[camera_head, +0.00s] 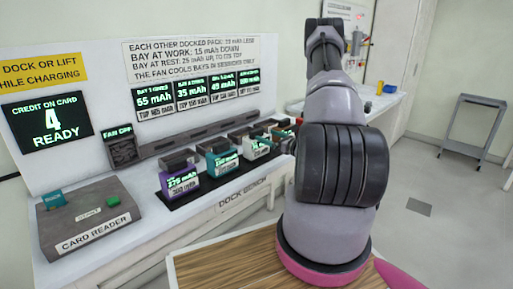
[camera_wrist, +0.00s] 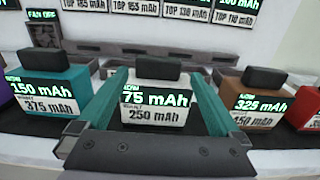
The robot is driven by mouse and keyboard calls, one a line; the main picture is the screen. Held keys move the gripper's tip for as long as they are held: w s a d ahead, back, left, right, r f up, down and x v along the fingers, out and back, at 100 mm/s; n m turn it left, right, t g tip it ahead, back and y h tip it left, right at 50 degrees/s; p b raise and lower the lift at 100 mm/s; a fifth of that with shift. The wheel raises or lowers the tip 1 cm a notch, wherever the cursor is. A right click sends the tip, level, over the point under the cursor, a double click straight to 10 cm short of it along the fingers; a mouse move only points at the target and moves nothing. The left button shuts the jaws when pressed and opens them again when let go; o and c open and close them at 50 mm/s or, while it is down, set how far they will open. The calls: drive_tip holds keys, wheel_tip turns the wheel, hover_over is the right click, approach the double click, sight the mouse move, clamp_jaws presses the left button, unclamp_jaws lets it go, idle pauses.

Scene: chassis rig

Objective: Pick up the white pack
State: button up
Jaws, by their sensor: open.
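The white pack (camera_wrist: 154,106) has a dark handle on top. Its green display reads 75 mAh, and its label reads 250 mAh. It is centred in the wrist view, upright in the dock row, and also shows in the head view (camera_head: 257,148). My gripper (camera_wrist: 160,78) is open, with one teal finger on each side of the pack in that view. I cannot tell whether either finger touches it. My wrist part covers the bottom of the wrist view. In the head view I cannot make out the fingers.
A teal pack (camera_wrist: 42,93) stands left of the white pack and a brown pack (camera_wrist: 252,103) right of it, both close by. A red pack (camera_wrist: 306,108) is farther right. In the head view, a purple pack (camera_head: 180,182) and the card reader (camera_head: 90,222) are at left.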

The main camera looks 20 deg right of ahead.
sight(259, 131)
drive_tip(key=shift+r+x, duration=0.2)
drive_tip(key=shift+x, duration=3.35)
clamp_jaws()
drive_tip(key=shift+r, duration=0.1)
